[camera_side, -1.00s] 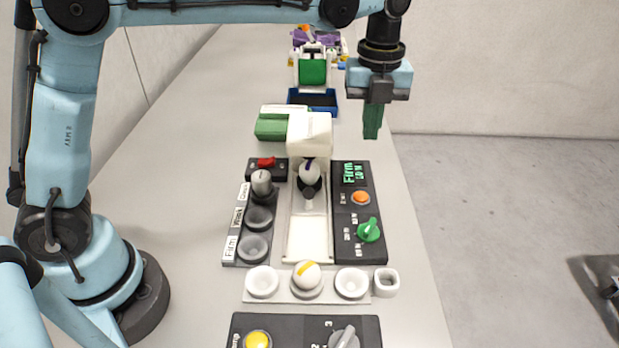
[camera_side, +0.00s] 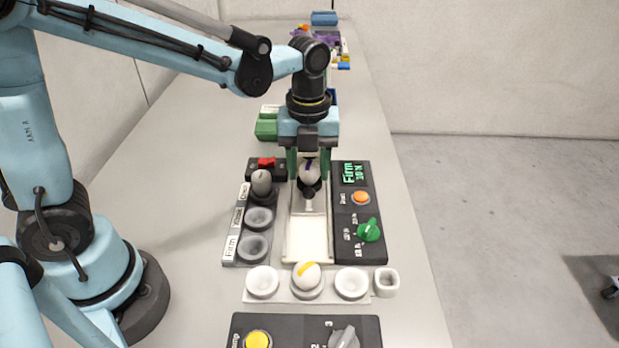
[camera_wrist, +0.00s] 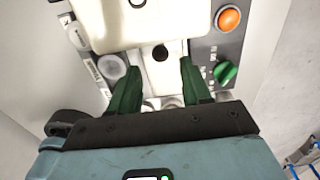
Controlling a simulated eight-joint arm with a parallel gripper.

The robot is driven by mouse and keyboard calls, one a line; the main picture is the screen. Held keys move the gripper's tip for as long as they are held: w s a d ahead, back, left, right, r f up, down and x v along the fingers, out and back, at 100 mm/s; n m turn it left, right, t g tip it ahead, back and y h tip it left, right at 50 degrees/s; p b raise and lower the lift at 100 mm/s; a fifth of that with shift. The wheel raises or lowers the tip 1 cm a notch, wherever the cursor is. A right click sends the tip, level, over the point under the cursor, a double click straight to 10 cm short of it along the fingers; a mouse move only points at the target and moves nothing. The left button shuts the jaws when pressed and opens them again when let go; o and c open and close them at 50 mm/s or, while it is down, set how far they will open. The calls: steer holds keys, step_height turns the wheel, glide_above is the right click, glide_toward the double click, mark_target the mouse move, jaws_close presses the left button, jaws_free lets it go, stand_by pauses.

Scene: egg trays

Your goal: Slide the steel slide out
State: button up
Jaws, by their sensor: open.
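The steel slide looks like the pale flat strip (camera_side: 308,240) in the middle of the tester. I cannot tell whether the fingers touch anything. In the wrist view my gripper (camera_wrist: 156,85) shows its fingers apart, with the white press head (camera_wrist: 155,20) ahead, partly out of frame. In the side view my gripper largely hides the press head.
To the right stands a panel with an orange button (camera_side: 361,198) and a green knob (camera_side: 370,230). To the left is a dark rack (camera_side: 229,256) with a grey egg (camera_side: 261,181). In front, a white tray (camera_side: 325,294) holds an egg with a yellow mark (camera_side: 306,275).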

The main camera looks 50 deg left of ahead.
mark_target(309, 189)
steer(key=shift+f, duration=3.05)
steer(key=shift+f, duration=0.4)
steer(key=c, duration=0.8)
steer(key=shift+s+d, duration=3.1)
steer(key=shift+d, duration=0.1)
steer(key=shift+c, duration=0.2)
steer(key=o, duration=0.8)
steer(key=shift+o, duration=0.2)
steer(key=shift+r, duration=0.1)
steer(key=shift+r, duration=2.95)
